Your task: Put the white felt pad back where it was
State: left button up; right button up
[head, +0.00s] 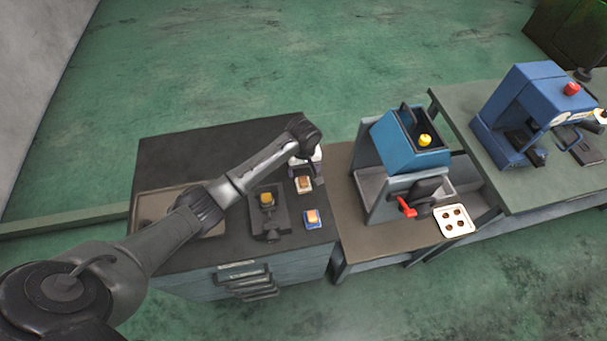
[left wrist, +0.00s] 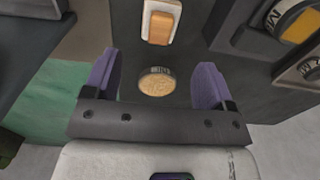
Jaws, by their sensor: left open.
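My left gripper (head: 305,171) is open over the cabinet's right side. In the left wrist view, a round tan disc with a dark lettered rim (left wrist: 156,82) appears between its purple fingers (left wrist: 153,86), with gaps on both sides. My right gripper is out of view.
A dark vise-like fixture with a yellow piece (head: 267,199) stands left of the blocks. A brown tray (head: 150,207) lies partly under my arm.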

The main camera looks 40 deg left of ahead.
pick_arm(q)
jog(key=shift+r, duration=1.85)
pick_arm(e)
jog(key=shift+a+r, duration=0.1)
